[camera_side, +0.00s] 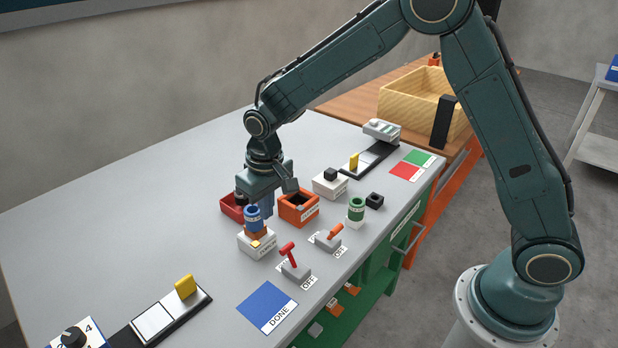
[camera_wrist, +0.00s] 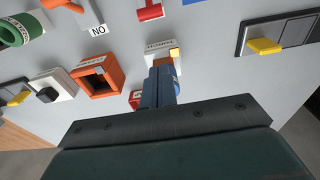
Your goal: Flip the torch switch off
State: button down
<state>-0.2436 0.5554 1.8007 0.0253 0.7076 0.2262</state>
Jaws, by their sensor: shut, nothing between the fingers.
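Two lever switches stand at the table's front. The orange lever switch (camera_side: 330,239) is tilted right, with an ON label. They also show at the top of the wrist view, red (camera_wrist: 150,11) and orange (camera_wrist: 70,6). My gripper (camera_side: 266,210) points down behind both, beside a blue cylinder (camera_side: 252,217) on a white block (camera_side: 257,243). Its closed fingers (camera_wrist: 160,72) hold nothing. Contact with the cylinder is unclear.
An open orange box (camera_side: 299,208) and a red bin (camera_side: 233,207) flank my gripper. Sliders lie at both sides.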

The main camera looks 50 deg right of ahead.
aim_at(292, 260)
jog(key=f, duration=0.7)
jog(key=shift+w+f, duration=0.25)
jog(key=shift+f, duration=0.1)
jog(key=shift+s+r, duration=0.25)
jog(key=shift+s, duration=0.7)
jog(key=shift+s+r, duration=0.2)
jog(key=shift+s, duration=0.75)
